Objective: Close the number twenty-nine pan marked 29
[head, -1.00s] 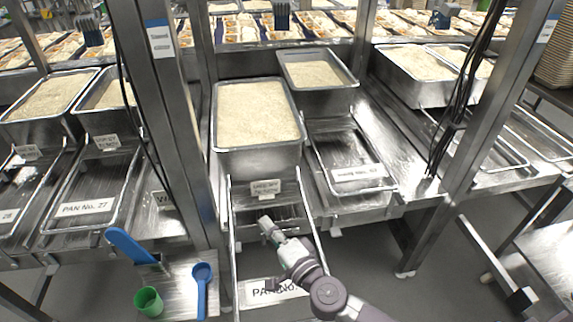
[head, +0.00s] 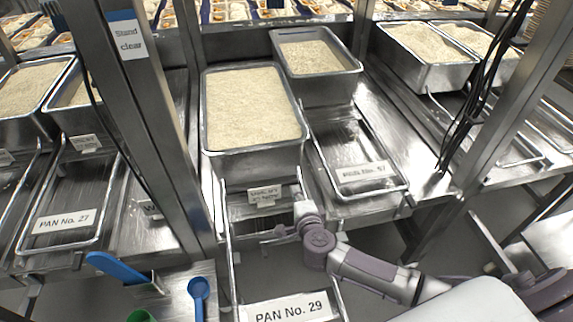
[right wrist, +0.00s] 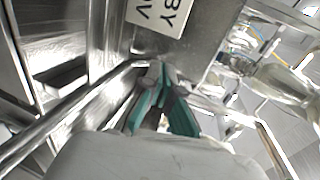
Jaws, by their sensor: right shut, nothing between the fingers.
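The pan marked 29 is a wire-rimmed metal drawer pan (head: 232,268), pulled out below a large rice tray, with its "PAN No. 29" label (head: 290,309) at the bottom of the head view. My left gripper is not in view.
The large rice tray (head: 300,150) stands above the pan's rear. An upright post (head: 140,130) is on the left. Pan 27 (head: 22,240) is at left and another pan (head: 402,183) at right. A blue scoop (head: 199,291) and green cup (head: 141,316) lie left of pan 29.

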